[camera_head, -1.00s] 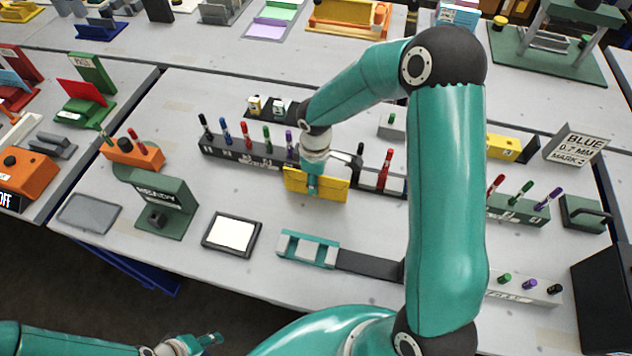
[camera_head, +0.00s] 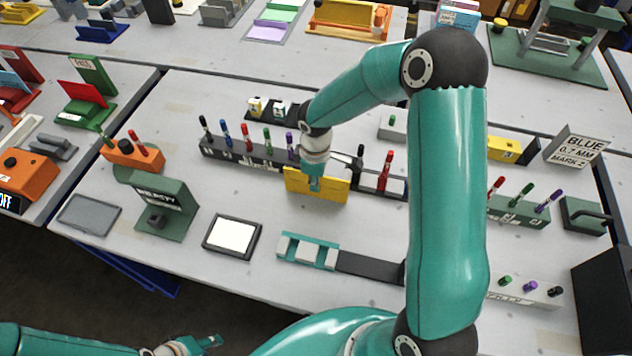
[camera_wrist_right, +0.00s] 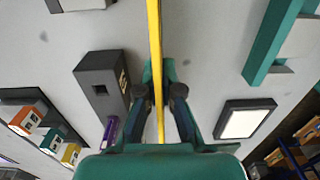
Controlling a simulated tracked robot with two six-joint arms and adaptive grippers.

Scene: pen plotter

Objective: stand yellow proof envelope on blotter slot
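The yellow proof envelope (camera_head: 332,190) is upright on edge near the middle of the bench in the head view. My right gripper (camera_head: 315,183) comes down on it from above. In the right wrist view the envelope (camera_wrist_right: 154,30) is a thin yellow strip seen edge-on between the fingers of the right gripper (camera_wrist_right: 158,85), which is shut on it. Whether its lower edge touches the bench is unclear. A teal slotted holder with pale blocks (camera_head: 308,250) lies nearer the front; I cannot tell if it is the blotter slot. My left gripper (camera_head: 205,342) is low at the left, away from the bench items.
A dark pen rack (camera_head: 240,153) with several pens stands behind the envelope. A black-framed white pad (camera_head: 231,234) and a green READY stand (camera_head: 165,205) are to the left front. Bare bench lies between the envelope and the pad.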

